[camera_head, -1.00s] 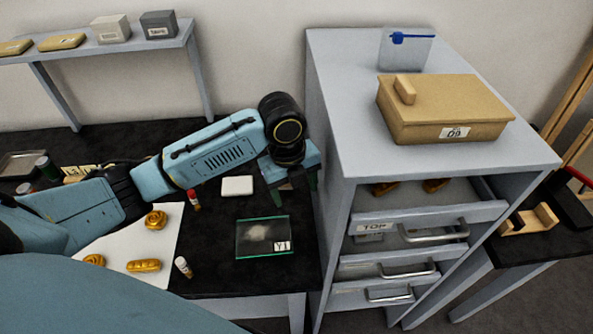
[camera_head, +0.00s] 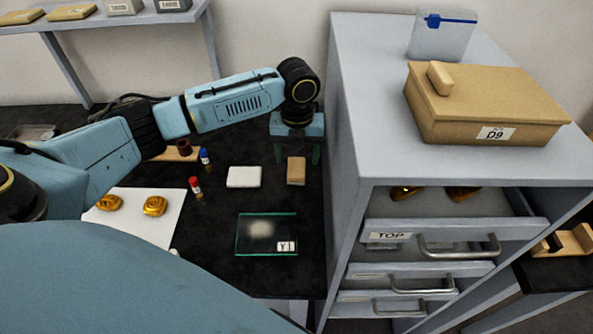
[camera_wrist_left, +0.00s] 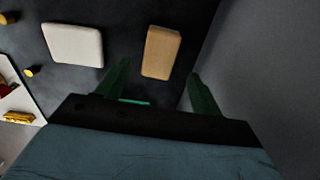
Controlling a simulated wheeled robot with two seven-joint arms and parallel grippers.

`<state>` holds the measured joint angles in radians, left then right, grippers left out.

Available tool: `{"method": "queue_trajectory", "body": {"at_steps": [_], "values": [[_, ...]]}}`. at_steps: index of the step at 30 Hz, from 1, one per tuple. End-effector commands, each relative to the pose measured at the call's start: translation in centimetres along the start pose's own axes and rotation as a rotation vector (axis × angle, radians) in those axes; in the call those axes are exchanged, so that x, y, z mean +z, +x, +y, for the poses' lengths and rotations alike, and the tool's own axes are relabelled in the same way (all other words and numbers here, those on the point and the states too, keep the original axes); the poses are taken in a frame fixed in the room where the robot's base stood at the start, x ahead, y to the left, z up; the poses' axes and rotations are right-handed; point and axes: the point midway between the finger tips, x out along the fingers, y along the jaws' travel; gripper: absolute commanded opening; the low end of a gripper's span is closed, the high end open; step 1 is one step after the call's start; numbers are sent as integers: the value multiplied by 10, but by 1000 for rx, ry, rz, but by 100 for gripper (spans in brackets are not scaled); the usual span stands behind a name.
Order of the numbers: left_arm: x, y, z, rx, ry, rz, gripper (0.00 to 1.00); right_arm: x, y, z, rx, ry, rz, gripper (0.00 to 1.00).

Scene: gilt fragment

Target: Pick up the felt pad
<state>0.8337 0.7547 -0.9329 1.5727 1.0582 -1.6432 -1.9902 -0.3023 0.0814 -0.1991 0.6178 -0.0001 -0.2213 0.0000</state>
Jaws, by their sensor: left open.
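A small tan rectangular pad (camera_head: 296,171) lies on the black table beside the cabinet. A white rounded pad (camera_head: 244,177) lies to its left; I cannot tell from looks alone which one is felt. My left gripper (camera_head: 299,154) is open and empty, pointing down at the tan pad. In the left wrist view the tan pad (camera_wrist_left: 161,50) appears between and just beyond the open fingertips (camera_wrist_left: 160,70), with a finger at each side and no visible contact. The white pad (camera_wrist_left: 73,45) is outside the fingers, to the left. My right gripper is not in view.
The grey cabinet (camera_head: 345,150) rises close to the right of the gripper, its top drawer (camera_head: 515,232) pulled out. A glass plate (camera_head: 266,246) lies in front of the pads. Red-capped (camera_head: 196,188) and blue-capped (camera_head: 205,159) vials stand left. Gold pieces (camera_head: 155,205) rest on white paper.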

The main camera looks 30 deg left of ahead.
Motion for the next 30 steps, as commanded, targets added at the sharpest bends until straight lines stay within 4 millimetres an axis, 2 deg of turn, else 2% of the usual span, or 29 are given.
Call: {"method": "queue_trajectory", "body": {"at_steps": [10,20,30], "values": [[6,46,3,1,-1,1,66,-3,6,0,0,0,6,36],[6,52,3,1,1,-1,66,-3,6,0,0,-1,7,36],[6,52,2,0,0,-1,22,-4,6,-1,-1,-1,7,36]]}}
